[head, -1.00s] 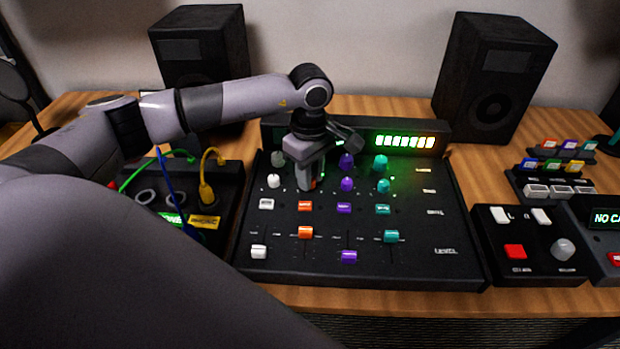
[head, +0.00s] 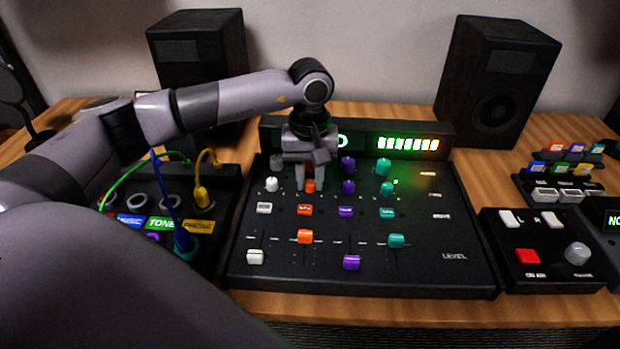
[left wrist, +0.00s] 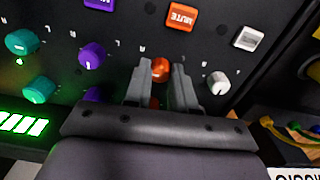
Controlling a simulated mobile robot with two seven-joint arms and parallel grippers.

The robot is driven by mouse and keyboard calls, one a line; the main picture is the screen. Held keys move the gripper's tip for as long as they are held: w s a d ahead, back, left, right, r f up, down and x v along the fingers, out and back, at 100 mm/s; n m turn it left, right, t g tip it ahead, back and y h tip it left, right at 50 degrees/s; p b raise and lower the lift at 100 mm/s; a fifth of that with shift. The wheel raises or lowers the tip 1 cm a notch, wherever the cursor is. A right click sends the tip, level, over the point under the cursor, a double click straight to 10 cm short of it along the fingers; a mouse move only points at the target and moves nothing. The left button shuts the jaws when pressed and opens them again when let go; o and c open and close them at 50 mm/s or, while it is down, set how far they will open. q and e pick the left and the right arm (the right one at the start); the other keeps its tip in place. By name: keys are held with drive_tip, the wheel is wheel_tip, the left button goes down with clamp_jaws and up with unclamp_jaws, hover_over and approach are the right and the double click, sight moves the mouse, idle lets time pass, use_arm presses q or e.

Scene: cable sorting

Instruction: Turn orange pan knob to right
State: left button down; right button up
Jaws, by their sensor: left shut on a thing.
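The orange pan knob (head: 310,187) is in the second row of knobs on the black mixer (head: 455,272), in the orange column. It also shows in the left wrist view (left wrist: 160,69), with a marker line on its cap. My left gripper (head: 309,184) points down at it, one finger on each side. In the left wrist view, my left gripper (left wrist: 161,72) is shut on this knob. Another orange knob behind it is mostly hidden by the gripper. My right gripper is not in view.
A white knob (head: 271,185) and a purple knob (head: 348,187) flank the held knob closely. The orange mute button (head: 305,210) is just in front. Cables (head: 203,180) stand in a patch box at left. A small control box (head: 505,258) is at right.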

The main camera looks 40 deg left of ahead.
sight(310, 182)
use_arm(q)
drive_tip(key=shift+m, duration=0.4)
drive_tip(key=c, duration=0.9)
unclamp_jaws()
drive_tip(key=shift+c, duration=0.2)
drive_tip(key=shift+r, duration=3.6)
drive_tip(key=shift+r, duration=0.1)
